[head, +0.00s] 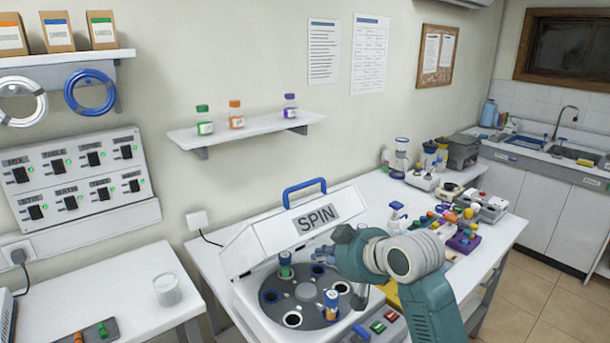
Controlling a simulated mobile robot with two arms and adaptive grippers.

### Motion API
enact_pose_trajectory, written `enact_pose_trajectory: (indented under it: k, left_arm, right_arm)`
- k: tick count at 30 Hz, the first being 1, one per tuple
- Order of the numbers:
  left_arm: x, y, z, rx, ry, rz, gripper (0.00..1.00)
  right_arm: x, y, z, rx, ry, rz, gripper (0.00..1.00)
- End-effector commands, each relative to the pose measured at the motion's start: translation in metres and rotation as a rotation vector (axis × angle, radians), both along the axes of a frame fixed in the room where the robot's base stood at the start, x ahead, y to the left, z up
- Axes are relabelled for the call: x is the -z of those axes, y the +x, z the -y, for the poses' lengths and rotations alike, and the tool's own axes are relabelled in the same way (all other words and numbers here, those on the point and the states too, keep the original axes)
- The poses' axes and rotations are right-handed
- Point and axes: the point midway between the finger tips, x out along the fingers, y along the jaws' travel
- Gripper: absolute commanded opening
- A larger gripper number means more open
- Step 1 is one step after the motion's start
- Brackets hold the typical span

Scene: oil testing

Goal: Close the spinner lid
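The spinner (240,297) is a white machine on the table in the lower middle of the head view. Its lid (265,232), labelled SPIN and with a blue handle (304,188) on top, stands raised and tilted back. Inside is a dark round rotor (304,291) with several holes. Two blue-capped vials stand in it, one with a green band (286,265) and one with an orange band (331,306). My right gripper (322,256) is over the right side of the rotor, in front of the lid's right part. My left gripper is out of view.
A control box (380,323) with red and green buttons sits at the spinner's front right. Colored lab items (462,228) crowd the table to the right. A wall shelf (245,132) with three small bottles is above the spinner. A white jar (167,289) stands on the left table.

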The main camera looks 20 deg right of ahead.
Motion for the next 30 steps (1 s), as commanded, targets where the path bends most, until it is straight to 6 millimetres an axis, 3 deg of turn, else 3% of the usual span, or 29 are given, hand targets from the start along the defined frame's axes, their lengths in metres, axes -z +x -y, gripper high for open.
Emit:
enact_pose_trajectory:
  k: [1,3,6,10,13,17,30]
  left_arm:
    - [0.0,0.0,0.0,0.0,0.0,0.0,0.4]
    - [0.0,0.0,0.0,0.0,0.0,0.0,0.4]
    - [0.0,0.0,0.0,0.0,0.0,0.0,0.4]
    - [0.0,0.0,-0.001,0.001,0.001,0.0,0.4]
    - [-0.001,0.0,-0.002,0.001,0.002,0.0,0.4]
    - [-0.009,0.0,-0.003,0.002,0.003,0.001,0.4]
    - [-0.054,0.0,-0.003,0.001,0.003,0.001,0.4]
  right_arm:
    - [-0.043,0.018,0.007,-0.006,0.017,0.066,0.0]
    - [-0.092,0.034,0.012,-0.021,0.044,0.138,0.0]
    - [-0.15,0.046,0.019,-0.041,0.075,0.219,0.0]
    - [-0.194,0.051,0.024,-0.058,0.099,0.282,0.0]
    - [-0.206,0.054,0.025,-0.062,0.108,0.299,0.0]
    - [-0.206,0.064,0.02,-0.063,0.111,0.298,0.0]
    - [-0.183,0.145,-0.01,-0.064,0.111,0.294,0.0]
